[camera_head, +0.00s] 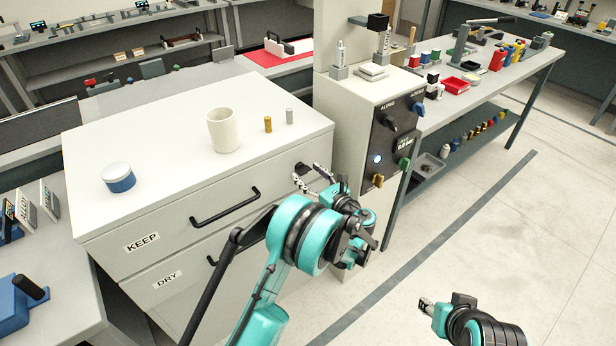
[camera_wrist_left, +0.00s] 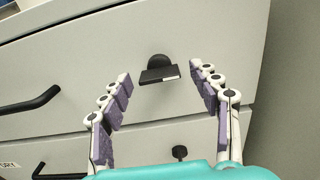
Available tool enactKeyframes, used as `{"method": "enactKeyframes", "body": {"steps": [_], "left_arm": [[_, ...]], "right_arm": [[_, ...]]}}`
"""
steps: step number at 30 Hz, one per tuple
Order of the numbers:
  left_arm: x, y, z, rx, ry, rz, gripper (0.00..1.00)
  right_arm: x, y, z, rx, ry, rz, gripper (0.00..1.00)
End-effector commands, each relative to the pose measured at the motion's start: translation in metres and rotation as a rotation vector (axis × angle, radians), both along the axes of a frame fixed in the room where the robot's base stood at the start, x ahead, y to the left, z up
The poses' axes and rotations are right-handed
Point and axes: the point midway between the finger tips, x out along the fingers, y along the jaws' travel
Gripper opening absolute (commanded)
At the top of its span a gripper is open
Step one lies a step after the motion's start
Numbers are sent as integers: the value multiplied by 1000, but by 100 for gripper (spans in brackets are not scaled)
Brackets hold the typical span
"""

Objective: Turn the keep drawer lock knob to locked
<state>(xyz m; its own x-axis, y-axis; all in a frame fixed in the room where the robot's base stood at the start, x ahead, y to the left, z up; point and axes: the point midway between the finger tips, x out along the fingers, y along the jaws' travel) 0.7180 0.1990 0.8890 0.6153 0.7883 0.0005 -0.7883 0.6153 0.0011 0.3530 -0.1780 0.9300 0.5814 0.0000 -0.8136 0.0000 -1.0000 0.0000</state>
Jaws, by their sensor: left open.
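The keep drawer (camera_head: 180,229) is the upper drawer of the white cabinet, labelled KEEP, with a black bar handle (camera_head: 225,206). Its black lock knob (camera_wrist_left: 158,72) is at the drawer's right end. In the left wrist view the knob's flat grip lies nearly level, with a white mark at its right end. My left gripper (camera_head: 311,176) is open in front of the drawer, its padded fingers on either side of the knob in the wrist view; I see no clear contact. In the head view the knob is mostly hard to make out behind the fingers. My right gripper (camera_head: 427,305) is low at the right, over the floor.
The lower drawer, labelled DRY (camera_head: 167,279), has its own handle and a small black knob (camera_wrist_left: 180,153). A white cup (camera_head: 223,130), a blue-and-white jar (camera_head: 118,177) and two small cylinders stand on the cabinet top. A control panel (camera_head: 392,140) with knobs stands to the right.

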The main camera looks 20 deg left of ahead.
Motion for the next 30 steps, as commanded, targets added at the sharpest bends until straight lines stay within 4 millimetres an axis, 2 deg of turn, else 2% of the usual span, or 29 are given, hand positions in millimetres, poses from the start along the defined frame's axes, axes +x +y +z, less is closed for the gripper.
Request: {"method": "enactKeyframes", "body": {"steps": [10,11,16,30], "left_arm": [[4,5,1,-1,0,0,62],[4,5,1,-1,0,0,57],[4,5,1,-1,0,0,12],[4,5,0,-49,-62,1,12]], "right_arm": [[0,0,-2,0,0,0,40],[0,0,-2,0,0,0,40],[0,0,-2,0,0,0,40],[0,0,-2,0,0,0,40]]}}
